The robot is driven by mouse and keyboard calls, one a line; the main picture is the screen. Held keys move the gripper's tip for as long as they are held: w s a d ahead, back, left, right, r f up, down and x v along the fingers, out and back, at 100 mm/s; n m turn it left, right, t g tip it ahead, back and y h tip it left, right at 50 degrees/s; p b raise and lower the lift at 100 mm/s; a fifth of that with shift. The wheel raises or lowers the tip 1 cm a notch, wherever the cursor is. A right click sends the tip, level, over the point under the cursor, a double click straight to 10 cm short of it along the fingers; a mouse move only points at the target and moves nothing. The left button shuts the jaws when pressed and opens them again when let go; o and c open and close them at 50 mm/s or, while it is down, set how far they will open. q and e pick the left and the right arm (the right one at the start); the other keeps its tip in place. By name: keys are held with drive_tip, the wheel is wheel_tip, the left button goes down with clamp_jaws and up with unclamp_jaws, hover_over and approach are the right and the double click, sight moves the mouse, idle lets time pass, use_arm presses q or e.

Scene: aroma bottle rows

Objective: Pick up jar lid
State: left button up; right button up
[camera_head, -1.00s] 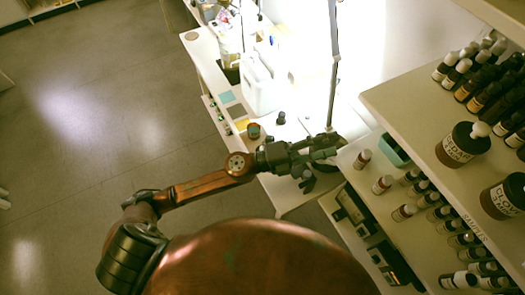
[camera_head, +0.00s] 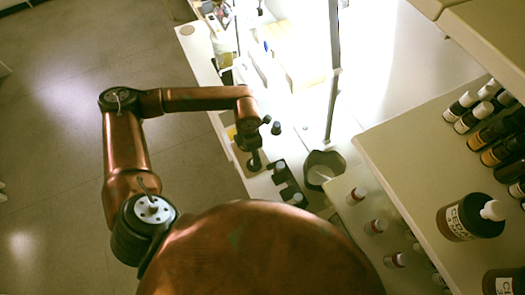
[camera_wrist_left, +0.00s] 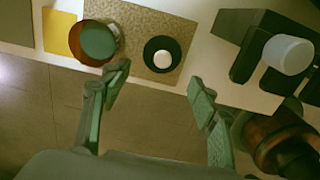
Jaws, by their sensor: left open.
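A round black lid-like disc with a pale knob (camera_wrist_left: 163,54) lies on a tan speckled mat (camera_wrist_left: 180,20) in the left wrist view. I take it for the jar lid. An amber jar with a dull green inside or top (camera_wrist_left: 97,40) stands just left of it, on the mat's edge. My left gripper (camera_wrist_left: 160,88) is open and empty, its two fingers spread below the disc, apart from it. In the head view my left gripper (camera_head: 254,152) hangs over the bench by the mat, its fingers partly hidden by the wrist. My right gripper is not in view.
A black holder with a white-topped piece (camera_wrist_left: 288,54) stands right of the mat. A yellow card (camera_wrist_left: 61,34) lies left. In the head view, a dark bowl (camera_head: 323,168) and a shelf (camera_head: 385,150) with several bottles stand to the right; a metal post (camera_head: 333,80) rises behind.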

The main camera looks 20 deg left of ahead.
use_arm(q)
drive_tip(key=shift+w+a+f, duration=0.1)
drive_tip(key=shift+a+f, duration=0.2)
drive_tip(key=shift+f, duration=0.5)
drive_tip(key=shift+s+d+f, duration=0.25)
drive_tip(key=shift+s+f, duration=0.1)
drive_tip(key=shift+s, duration=0.1)
drive_tip(key=shift+w+d+f, duration=0.2)
drive_tip(key=shift+w+f, duration=0.05)
drive_tip(key=shift+f, duration=0.4)
drive_tip(key=shift+w+d+f, duration=0.2)
drive_tip(key=shift+w+f, duration=0.05)
drive_tip(key=shift+f, duration=0.35)
wheel_tip(320, 180, down, 2)
drive_tip(key=shift+f, duration=0.35)
drive_tip(key=c, duration=0.7)
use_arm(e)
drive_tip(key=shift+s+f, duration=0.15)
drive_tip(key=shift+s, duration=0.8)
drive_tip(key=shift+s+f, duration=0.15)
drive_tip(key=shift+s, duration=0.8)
